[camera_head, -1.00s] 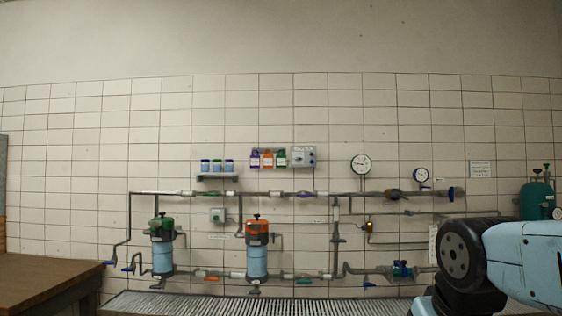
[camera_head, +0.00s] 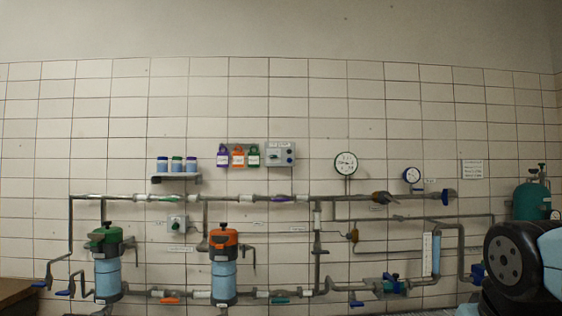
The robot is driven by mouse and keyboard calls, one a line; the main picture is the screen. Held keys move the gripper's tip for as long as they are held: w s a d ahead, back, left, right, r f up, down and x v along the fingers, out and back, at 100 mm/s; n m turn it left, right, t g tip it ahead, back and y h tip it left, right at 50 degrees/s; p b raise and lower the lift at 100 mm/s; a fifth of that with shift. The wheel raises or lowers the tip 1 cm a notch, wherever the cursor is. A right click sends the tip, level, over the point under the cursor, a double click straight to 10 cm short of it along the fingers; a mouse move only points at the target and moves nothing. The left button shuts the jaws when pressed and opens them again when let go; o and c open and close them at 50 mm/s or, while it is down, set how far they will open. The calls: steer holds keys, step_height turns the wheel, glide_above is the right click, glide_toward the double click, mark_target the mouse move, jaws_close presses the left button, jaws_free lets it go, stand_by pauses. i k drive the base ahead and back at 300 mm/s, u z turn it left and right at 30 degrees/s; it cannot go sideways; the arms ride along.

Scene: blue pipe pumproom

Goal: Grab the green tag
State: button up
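A green tag (camera_head: 253,156) with a pale label hangs on the tiled wall, at the right end of a row of three tags. An orange tag (camera_head: 238,157) and a purple tag (camera_head: 223,156) hang to its left. A grey switch box (camera_head: 281,155) is close on its right. Part of my arm shows at the lower right, well away from the tags. My gripper is not in view.
Below the tags run grey pipes with valves, a green-topped filter (camera_head: 106,262) and an orange-topped filter (camera_head: 224,265). A shelf (camera_head: 177,178) with three jars is left. A green tank (camera_head: 531,200) stands right. A brown table (camera_head: 14,290) is at lower left.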

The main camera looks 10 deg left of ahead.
mark_target(254, 159)
steer(key=z, duration=0.1)
steer(key=i, duration=1.1)
steer(key=u, duration=0.6)
steer(key=i, duration=0.85)
steer(key=u, duration=0.8)
steer(key=k, duration=0.75)
steer(key=u, duration=0.25)
steer(key=i, duration=0.85)
steer(key=z, duration=0.15)
